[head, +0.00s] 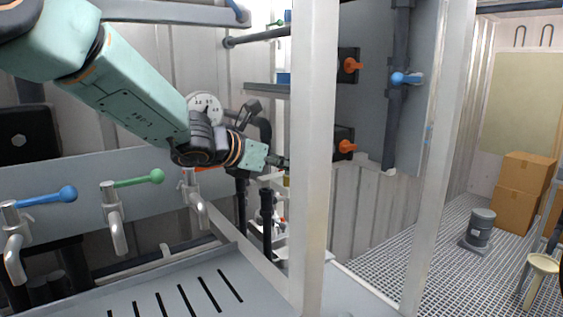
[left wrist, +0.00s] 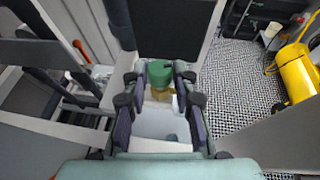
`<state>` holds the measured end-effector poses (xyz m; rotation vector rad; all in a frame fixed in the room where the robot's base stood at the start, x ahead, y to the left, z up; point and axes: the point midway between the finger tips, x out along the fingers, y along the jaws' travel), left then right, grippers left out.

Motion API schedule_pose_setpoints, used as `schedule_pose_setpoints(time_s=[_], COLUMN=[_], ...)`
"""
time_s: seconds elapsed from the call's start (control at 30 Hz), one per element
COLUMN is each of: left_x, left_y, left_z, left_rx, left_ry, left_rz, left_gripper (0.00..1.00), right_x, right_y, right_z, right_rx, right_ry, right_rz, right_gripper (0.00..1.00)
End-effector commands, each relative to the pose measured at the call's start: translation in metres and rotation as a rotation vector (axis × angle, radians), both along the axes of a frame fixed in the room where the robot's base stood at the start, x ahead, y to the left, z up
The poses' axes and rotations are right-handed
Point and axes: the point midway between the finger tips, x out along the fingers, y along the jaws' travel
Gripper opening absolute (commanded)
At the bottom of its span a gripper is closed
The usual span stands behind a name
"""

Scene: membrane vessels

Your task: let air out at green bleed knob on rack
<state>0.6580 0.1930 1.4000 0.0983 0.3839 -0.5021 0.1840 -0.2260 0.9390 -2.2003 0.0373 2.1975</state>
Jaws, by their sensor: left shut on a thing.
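The green bleed knob (left wrist: 160,70) shows in the left wrist view as a round green cap on a brass-coloured fitting (left wrist: 162,93). It sits between the two fingertips of my left gripper (left wrist: 159,77), which is shut on it. In the head view my left gripper (head: 277,162) reaches in from the left and its tip ends beside a white rack post (head: 313,150). The knob cannot be made out there; the post and the gripper hide most of that spot. My right gripper is in neither view.
Taps with a blue lever (head: 50,196) and a green lever (head: 138,181) stand over a slotted grey tray (head: 150,297) at left. Orange valve handles (head: 348,146) sit behind the post. Cardboard boxes (head: 522,190) and a grey canister (head: 481,228) stand on the grated floor at right.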

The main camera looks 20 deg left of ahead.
Motion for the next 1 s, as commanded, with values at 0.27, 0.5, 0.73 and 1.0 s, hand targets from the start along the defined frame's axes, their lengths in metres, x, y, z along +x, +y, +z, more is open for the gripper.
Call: schedule_pose_setpoints(time_s=[0.27, 0.5, 0.73, 1.0], left_x=[0.0033, 0.0028, 0.0029, 0.0023], left_y=[0.0028, 0.0032, 0.0032, 0.0032], left_z=[0.0079, 0.0069, 0.0074, 0.0046], left_rx=[-0.005, -0.003, -0.004, -0.001], left_ry=[-0.016, -0.011, -0.012, -0.007], left_rz=[-0.1, -0.13, -0.13, -0.13], left_gripper=[0.0, 0.0, 0.0, 0.49], right_x=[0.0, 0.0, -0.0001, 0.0], right_y=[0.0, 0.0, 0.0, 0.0], right_z=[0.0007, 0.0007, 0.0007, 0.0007], right_rx=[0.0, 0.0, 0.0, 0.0], right_ry=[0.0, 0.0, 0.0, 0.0], right_rz=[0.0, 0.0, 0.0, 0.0], right_gripper=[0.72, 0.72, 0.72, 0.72])
